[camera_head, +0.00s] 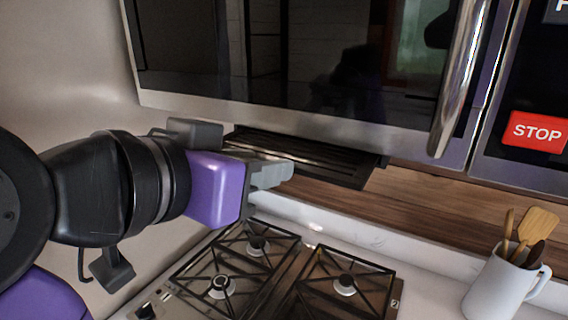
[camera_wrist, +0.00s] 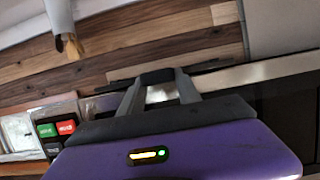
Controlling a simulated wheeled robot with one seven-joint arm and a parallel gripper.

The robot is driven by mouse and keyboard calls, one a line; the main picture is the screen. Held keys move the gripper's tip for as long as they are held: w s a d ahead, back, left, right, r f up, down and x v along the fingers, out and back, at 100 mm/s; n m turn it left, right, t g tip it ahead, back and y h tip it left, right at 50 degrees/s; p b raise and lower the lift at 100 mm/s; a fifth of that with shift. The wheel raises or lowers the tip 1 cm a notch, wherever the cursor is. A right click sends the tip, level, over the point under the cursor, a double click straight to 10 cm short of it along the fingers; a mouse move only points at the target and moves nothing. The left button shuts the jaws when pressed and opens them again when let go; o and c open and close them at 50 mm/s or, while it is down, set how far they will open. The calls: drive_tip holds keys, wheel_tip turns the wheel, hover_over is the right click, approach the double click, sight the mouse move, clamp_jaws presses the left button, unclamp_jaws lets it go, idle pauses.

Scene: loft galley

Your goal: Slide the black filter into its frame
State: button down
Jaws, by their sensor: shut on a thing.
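The black filter (camera_head: 335,163) is a flat, dark, slatted panel just under the front lower edge of the microwave (camera_head: 300,118). It lies slightly tilted in the picture, its right end sticking out below the microwave. My gripper (camera_head: 280,172) is shut on the filter's near edge, left of its middle, from the lower left. In the wrist view my gripper's two grey fingers (camera_wrist: 158,85) close in on a dark piece, with the filter showing as a thin dark strip (camera_wrist: 205,68). The frame on the microwave's underside is hidden, so I cannot tell whether the filter is touching it.
A gas stove (camera_head: 290,275) with black grates lies below. A white mug (camera_head: 502,288) with wooden utensils stands at the lower right. A red STOP button (camera_head: 537,131) and a vertical metal handle (camera_head: 460,80) are on the microwave's right. Wood backsplash (camera_head: 430,200) runs behind.

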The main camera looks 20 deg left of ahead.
sight(294, 145)
drive_tip(key=shift+w+d, duration=0.15)
drive_tip(key=shift+w, duration=1.5)
drive_tip(key=shift+w+d, duration=0.1)
drive_tip(key=shift+w, duration=1.55)
drive_tip(key=c, duration=0.8)
unclamp_jaws()
drive_tip(key=shift+o, duration=0.2)
drive_tip(key=b+v, duration=0.2)
drive_tip(key=v, duration=0.5)
drive_tip(key=shift+s+r, duration=0.1)
drive_tip(key=shift+s, duration=0.25)
